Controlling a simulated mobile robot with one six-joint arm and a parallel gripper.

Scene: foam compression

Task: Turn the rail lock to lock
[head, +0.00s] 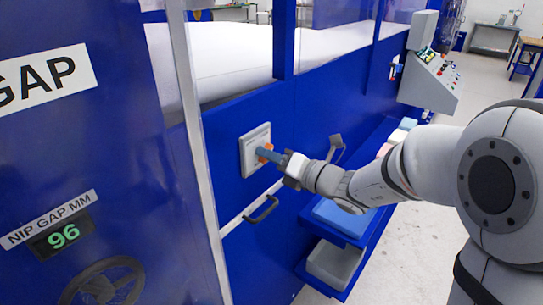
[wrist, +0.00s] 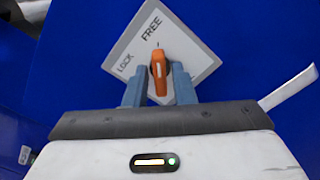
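The rail lock is an orange knob (wrist: 158,72) on a pale square plate (wrist: 190,50) marked LOCK and FREE. In the wrist view the knob's tip points up the picture, toward the FREE word; LOCK is to its left. My gripper (wrist: 159,88) has its two blue-grey fingers on either side of the knob, with narrow gaps showing, so it looks open around it. In the head view my gripper (head: 265,154) reaches the plate (head: 248,152) on the blue machine wall, and only a bit of the orange knob (head: 264,149) shows.
A grey lever (head: 337,142) and a dark handle (head: 262,210) are close to my gripper on the blue panel. A shelf (head: 345,235) with bins stands to the right below my arm. A control box (head: 430,80) is farther back. The nip gap display (head: 62,237) reads 96.

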